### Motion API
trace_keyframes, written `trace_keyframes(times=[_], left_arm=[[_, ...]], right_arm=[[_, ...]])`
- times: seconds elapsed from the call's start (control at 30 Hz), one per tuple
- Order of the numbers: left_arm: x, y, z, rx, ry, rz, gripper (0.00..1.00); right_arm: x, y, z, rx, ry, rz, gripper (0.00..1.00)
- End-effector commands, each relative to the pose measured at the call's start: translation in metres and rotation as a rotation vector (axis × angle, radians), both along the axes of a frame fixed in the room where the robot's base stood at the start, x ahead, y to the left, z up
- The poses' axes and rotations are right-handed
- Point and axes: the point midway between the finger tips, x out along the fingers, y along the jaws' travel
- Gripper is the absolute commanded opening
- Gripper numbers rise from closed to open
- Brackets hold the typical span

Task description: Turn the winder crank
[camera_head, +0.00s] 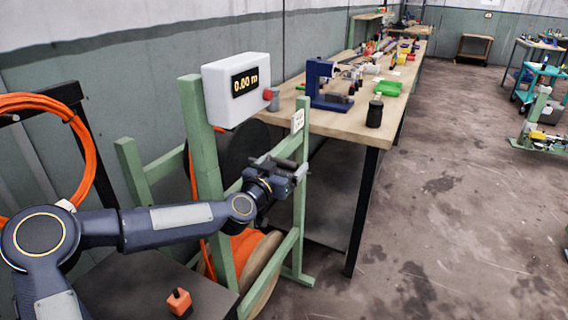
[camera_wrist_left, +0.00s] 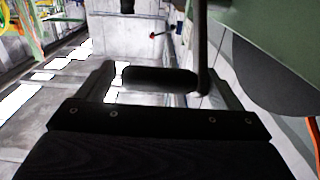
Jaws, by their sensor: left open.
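The winder is a green frame (camera_head: 205,150) with a white counter box (camera_head: 222,82) reading "0.00 m". A dark round drum (camera_head: 232,148) sits behind its post. My left gripper (camera_head: 287,168) is beside the frame, in front of the drum. In the left wrist view, a black crank handle (camera_wrist_left: 160,79) lies crosswise between the open fingers of my left gripper (camera_wrist_left: 158,72). A dark crank arm (camera_wrist_left: 202,45) runs up from the handle's right end. I cannot tell whether the fingers touch the handle. The crank is mostly hidden by my gripper in the head view. My right gripper is not in view.
An orange cable spool (camera_head: 258,270) sits low in the frame. A long workbench (camera_head: 335,118) with a blue device (camera_head: 322,85) and a black bottle (camera_head: 375,112) stands close behind. Orange coils (camera_head: 60,105) hang at left.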

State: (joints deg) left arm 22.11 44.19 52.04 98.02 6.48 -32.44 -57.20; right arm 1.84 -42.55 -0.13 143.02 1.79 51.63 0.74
Motion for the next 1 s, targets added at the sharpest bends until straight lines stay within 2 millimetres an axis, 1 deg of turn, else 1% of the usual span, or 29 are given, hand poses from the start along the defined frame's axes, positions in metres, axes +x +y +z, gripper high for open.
trace_keyframes(times=[0.1, 0.33, 0.37, 0.73, 0.77, 1.0], left_arm=[[0.0054, -0.0028, -0.0005, 0.001, 0.001, -0.001, 0.87], [0.0059, -0.0028, -0.0006, 0.002, 0.000, -0.001, 0.87], [0.0059, -0.0028, -0.0006, 0.002, 0.000, -0.001, 0.85], [0.0044, -0.0050, -0.0008, 0.002, 0.001, -0.007, 0.36], [0.0043, -0.0051, -0.0008, 0.002, 0.001, -0.008, 0.34], [0.0050, -0.0079, 0.0013, 0.003, 0.001, -0.013, 0.34]], right_arm=[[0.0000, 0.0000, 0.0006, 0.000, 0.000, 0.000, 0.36], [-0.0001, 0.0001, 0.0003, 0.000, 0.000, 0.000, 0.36], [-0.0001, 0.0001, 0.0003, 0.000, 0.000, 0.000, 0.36], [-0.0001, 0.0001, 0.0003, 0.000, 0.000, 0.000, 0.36], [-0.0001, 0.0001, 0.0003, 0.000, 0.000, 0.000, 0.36], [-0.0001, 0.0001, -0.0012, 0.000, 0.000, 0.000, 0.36]])
